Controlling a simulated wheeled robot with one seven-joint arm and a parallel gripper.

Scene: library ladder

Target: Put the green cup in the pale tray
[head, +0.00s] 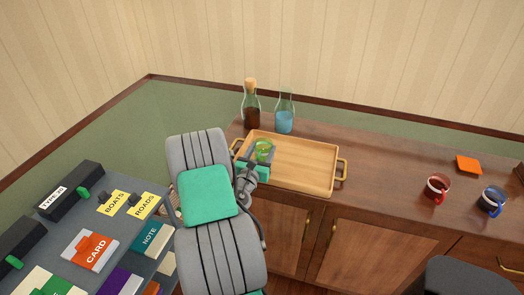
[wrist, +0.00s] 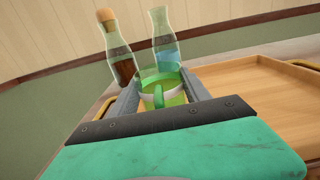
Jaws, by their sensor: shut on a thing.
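The green cup (head: 263,151) is over the left end of the pale wooden tray (head: 306,159) in the head view. My gripper (head: 258,157) is shut on the cup. In the wrist view the cup (wrist: 163,93) sits between the two grey fingers (wrist: 160,95), its handle toward the camera. The tray (wrist: 278,92) spreads to the right in that view. My arm and gripper hide part of the tray's left end. I cannot tell whether the cup's base touches the tray floor.
A corked brown bottle (head: 251,106) and a carafe of blue liquid (head: 284,112) stand behind the tray's left end. A red mug (head: 436,187), a blue mug (head: 492,200) and an orange square (head: 469,165) are at the right. The tray's middle and right are empty.

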